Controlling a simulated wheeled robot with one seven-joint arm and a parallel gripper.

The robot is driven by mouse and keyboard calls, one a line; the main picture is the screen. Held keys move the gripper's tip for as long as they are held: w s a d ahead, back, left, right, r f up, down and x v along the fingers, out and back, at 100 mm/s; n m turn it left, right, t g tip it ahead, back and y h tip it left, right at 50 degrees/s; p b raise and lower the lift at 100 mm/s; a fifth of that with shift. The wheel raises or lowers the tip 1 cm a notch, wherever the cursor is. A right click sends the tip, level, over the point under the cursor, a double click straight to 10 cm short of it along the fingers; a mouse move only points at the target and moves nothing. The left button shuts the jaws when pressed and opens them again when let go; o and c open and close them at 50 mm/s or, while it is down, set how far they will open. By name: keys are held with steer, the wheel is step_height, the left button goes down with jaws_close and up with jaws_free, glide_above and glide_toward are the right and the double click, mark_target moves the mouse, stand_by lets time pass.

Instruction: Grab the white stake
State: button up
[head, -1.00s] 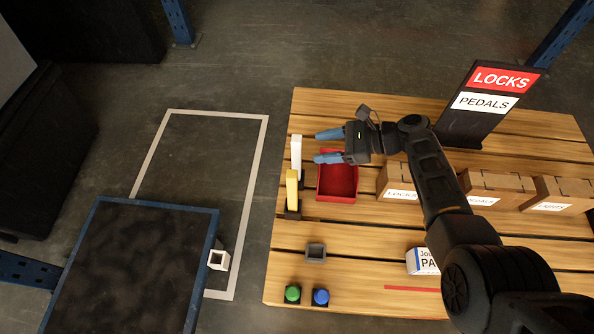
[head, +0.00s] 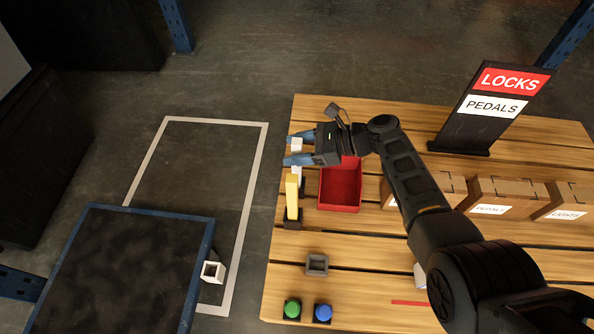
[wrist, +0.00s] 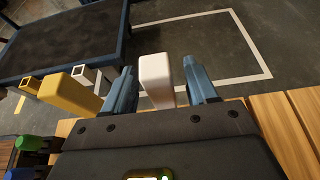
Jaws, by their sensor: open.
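The white stake (head: 296,145) stands upright near the left edge of the wooden pallet table, behind the yellow stake (head: 292,197). In the wrist view the white stake (wrist: 156,80) stands between the two blue fingers, with a gap visible on each side. My gripper (head: 289,149) is open and points left, its fingers on either side of the stake; it also shows in the wrist view (wrist: 161,88). The finger nearer the front covers part of the stake in the head view. The yellow stake (wrist: 70,93) is left of the fingers in the wrist view.
A red bin (head: 341,187) stands right of the stakes, below my arm. A grey square socket (head: 317,264), a green button (head: 292,308) and a blue button (head: 323,312) are toward the front. Cardboard boxes (head: 489,195) and a sign (head: 491,108) stand right.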

steer(key=shift+c, duration=0.3)
jaws_close()
steer(key=shift+r, duration=0.1)
